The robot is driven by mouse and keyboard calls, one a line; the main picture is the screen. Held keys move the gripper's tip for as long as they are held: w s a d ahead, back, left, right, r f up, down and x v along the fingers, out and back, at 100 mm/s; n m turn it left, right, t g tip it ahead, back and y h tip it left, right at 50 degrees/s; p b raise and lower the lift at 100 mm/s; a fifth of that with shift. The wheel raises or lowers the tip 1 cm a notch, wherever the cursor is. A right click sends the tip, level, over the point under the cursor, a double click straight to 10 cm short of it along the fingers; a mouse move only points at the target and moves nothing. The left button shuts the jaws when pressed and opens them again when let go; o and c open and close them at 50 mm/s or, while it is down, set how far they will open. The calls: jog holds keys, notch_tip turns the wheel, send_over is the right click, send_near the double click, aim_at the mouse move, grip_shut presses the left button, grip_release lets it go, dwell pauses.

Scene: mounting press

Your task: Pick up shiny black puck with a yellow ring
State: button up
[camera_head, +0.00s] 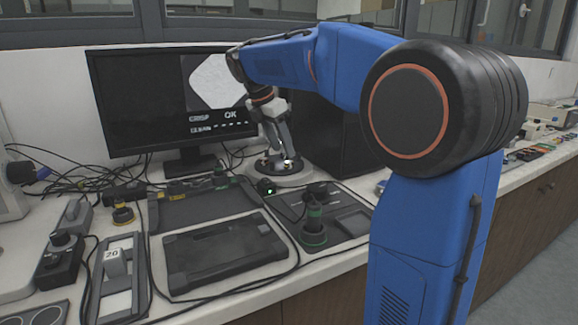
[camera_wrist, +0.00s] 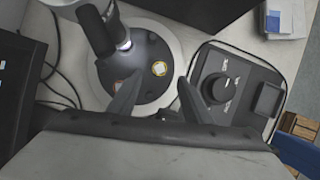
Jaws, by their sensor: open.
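A small round puck with a yellow ring and a pale, bright centre (camera_wrist: 159,68) lies on a dark round stage (camera_wrist: 146,88) in the wrist view. My gripper (camera_wrist: 158,88) is open and empty above the stage. Its two dark fingers stand apart, and the puck shows beyond and between their tips, apart from both. In the head view my gripper (camera_head: 279,150) hangs over the round stage with the pale base (camera_head: 290,178), in front of the monitor; the puck cannot be made out there.
A dark microscope-like tube (camera_wrist: 102,30) with a lit end reaches over the stage, close to the puck. A control box with a black knob (camera_wrist: 217,88) stands to the right. In the head view, a monitor (camera_head: 140,105), loose cables and grey trays (camera_head: 225,252) crowd the bench.

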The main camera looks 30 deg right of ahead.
aim_at(288, 162)
jog(key=shift+x, duration=2.5)
jog(key=shift+w, duration=0.1)
jog(key=c, duration=1.1)
